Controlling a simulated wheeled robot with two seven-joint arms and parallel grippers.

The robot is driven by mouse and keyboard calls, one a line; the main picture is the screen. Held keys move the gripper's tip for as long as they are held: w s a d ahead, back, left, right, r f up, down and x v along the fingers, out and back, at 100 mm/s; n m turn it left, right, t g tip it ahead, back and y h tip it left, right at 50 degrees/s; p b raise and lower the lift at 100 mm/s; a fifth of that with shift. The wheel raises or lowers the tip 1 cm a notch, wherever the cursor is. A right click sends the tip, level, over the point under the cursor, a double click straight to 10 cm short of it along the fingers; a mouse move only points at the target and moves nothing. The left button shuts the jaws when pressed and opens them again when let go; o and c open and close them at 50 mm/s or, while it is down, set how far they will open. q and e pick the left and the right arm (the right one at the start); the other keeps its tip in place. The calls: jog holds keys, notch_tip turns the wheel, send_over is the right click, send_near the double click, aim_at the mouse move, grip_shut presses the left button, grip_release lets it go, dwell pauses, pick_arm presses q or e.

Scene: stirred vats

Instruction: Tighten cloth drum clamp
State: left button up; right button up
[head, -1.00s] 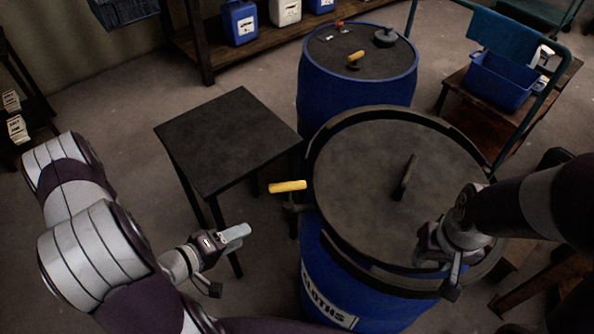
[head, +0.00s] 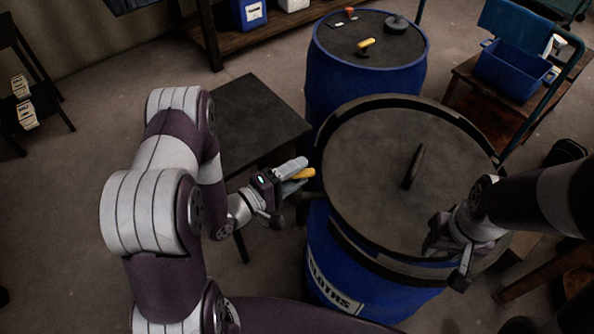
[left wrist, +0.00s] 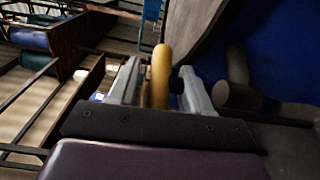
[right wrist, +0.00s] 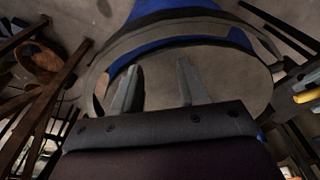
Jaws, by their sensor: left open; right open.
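The cloth drum (head: 335,268) is blue, with a label reading "CLOTHS". Its dark lid (head: 365,155) has an upright handle, and a dark ring runs around the rim. The clamp's yellow handle (head: 305,174) sticks out at the drum's left side. My left gripper (head: 297,174) is at this handle. In the left wrist view the yellow handle (left wrist: 161,75) stands between the open fingers (left wrist: 162,85), with a small gap visible on the left. My right gripper (head: 447,258) is open and empty over the lid's near right rim. Its spread fingers show in the right wrist view (right wrist: 158,75).
A dark table (head: 250,115) stands left of the drum, behind my left arm. Another blue drum (head: 365,85) with small items on top stands behind. A cart with a blue bin (head: 510,75) is at the back right.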

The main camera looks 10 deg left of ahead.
pick_arm(q)
jog(key=shift+w+d, duration=0.1)
jog(key=shift+w, duration=0.05)
grip_shut()
